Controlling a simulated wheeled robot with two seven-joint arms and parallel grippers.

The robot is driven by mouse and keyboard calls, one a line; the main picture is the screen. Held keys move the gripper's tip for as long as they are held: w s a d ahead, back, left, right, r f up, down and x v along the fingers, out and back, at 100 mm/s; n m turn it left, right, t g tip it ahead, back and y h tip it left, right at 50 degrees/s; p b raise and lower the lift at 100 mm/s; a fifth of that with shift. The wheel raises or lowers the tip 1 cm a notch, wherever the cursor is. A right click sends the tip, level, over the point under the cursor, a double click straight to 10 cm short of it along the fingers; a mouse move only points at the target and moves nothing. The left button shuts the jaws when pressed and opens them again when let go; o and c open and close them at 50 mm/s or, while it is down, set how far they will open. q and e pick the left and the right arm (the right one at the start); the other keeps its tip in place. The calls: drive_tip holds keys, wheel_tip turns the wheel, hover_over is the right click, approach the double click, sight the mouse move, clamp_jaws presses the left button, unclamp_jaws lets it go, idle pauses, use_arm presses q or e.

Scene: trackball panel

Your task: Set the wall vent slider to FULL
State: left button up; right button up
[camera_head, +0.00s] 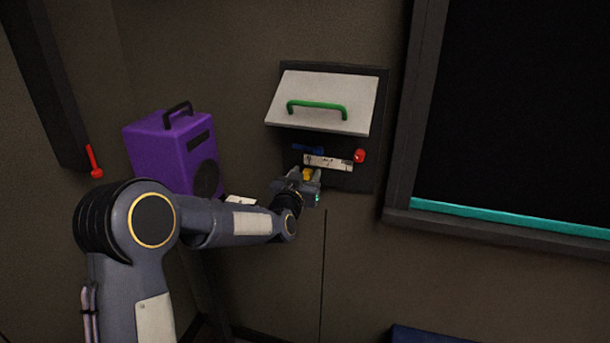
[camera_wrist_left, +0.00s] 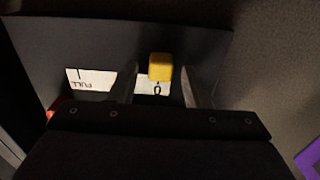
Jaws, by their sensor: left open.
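The wall panel (camera_head: 368,120) has its pale flap (camera_head: 350,90) with a green handle (camera_head: 318,106) raised. Below the flap is a white label strip (camera_head: 330,163). A yellow knob (camera_head: 307,174), which looks like the slider's knob, is at my left gripper (camera_head: 299,183). In the left wrist view the yellow knob (camera_wrist_left: 160,66) is in front of the open fingers, above the "0" label (camera_wrist_left: 155,88). The "FULL" label (camera_wrist_left: 91,79) reads upside down to its left. Contact between fingers and knob cannot be told. The slider's track is not clearly visible. My right gripper is out of view.
A red knob (camera_head: 359,156) and a blue part (camera_head: 308,149) are by the label strip. A purple box (camera_head: 160,150) with a handle stands left, behind my arm. A red lever (camera_head: 94,161) is at far left. A dark framed window (camera_head: 520,110) is at right.

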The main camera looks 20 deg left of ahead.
sight(348, 175)
use_arm(q)
drive_tip(key=shift+c, duration=0.3)
clamp_jaws()
drive_tip(key=d+b, duration=0.1)
drive_tip(key=d, duration=0.9)
drive_tip(key=shift+s+d, duration=0.2)
drive_tip(key=shift+o, duration=0.3)
unclamp_jaws()
drive_tip(key=shift+d, duration=0.1)
